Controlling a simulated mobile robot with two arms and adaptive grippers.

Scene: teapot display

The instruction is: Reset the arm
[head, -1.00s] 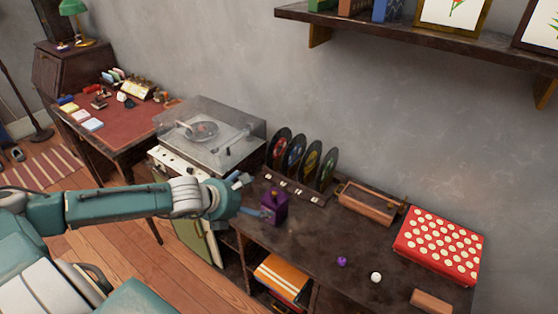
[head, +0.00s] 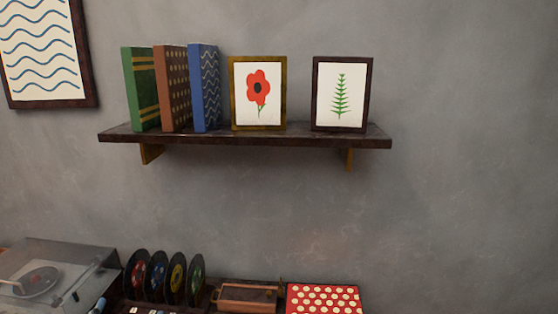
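The task names only the arm. My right gripper is not in view.
A wall shelf (head: 240,141) holds three books (head: 170,88), a framed flower picture (head: 258,93) and a framed fern picture (head: 341,94). Below are a record player (head: 55,270), several upright records (head: 165,277), a wooden rack (head: 248,296) and a red dotted box (head: 324,298).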

